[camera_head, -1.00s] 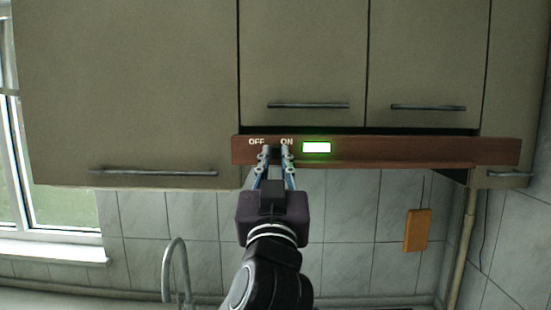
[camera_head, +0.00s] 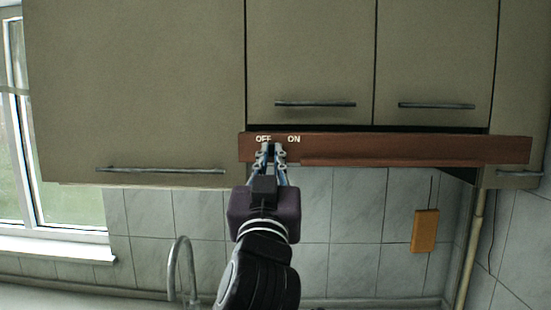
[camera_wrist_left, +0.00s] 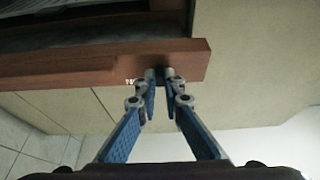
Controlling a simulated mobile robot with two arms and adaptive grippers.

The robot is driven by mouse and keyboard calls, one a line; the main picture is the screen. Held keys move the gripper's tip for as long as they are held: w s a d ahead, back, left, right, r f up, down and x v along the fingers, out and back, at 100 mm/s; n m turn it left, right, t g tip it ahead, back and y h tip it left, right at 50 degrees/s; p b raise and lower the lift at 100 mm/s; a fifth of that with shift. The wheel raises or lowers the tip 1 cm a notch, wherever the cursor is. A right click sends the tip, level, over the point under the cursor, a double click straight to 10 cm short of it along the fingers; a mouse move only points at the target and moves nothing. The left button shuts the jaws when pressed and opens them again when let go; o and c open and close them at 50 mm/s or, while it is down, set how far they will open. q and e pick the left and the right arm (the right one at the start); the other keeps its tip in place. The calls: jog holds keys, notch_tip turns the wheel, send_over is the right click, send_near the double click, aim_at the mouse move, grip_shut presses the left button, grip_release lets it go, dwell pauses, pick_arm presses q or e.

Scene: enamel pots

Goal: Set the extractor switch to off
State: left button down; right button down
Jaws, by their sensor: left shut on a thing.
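The extractor hood's brown wooden front strip (camera_head: 420,150) runs under the upper cupboards, with white OFF and ON labels at its left end. My left gripper (camera_head: 271,150) has its fingertips at the strip, just below and a little right of OFF, and left of ON. It is shut on the small dark switch (camera_wrist_left: 159,74), which is mostly hidden between the fingertips. The wrist view also shows the strip (camera_wrist_left: 100,68) with the gripper's tips against it. No green light shows on the strip. My right gripper is out of view.
Cupboard doors with bar handles (camera_head: 315,104) are above the strip. A tap (camera_head: 181,265) stands below left of my arm. An orange board (camera_head: 425,231) hangs on the tiled wall at the right. A window is at far left.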

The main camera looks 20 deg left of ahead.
pick_arm(q)
jog(key=c, duration=2)
grip_release()
jog(key=shift+c, duration=0.2)
jog(key=v, duration=0.7)
jog(key=shift+s, duration=0.25)
jog(key=shift+w+d+f, duration=0.1)
jog(key=shift+f, duration=0.05)
